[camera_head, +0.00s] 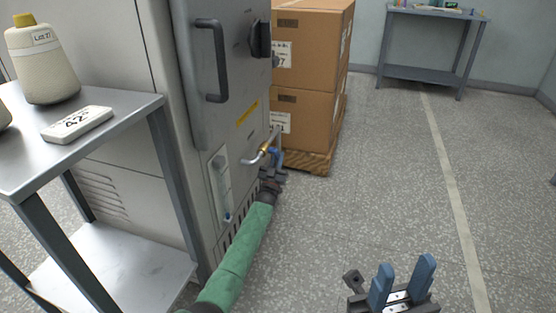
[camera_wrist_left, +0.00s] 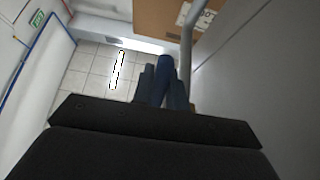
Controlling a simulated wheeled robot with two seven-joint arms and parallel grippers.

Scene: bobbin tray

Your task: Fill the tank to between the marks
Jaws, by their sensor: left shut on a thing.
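The tank's sight gauge (camera_head: 221,185) is a narrow upright strip on the side of the grey machine (camera_head: 175,130). Its marks and liquid level are too small to read. My right gripper (camera_head: 402,280) is open and empty above the floor.
A metal table (camera_head: 125,105) at left holds a yarn cone (camera_head: 42,65) and a white block (camera_head: 77,124) marked 42. Stacked cartons (camera_head: 310,65) stand on a pallet (camera_head: 312,160) behind the tap. A bench (camera_head: 430,75) is far back.

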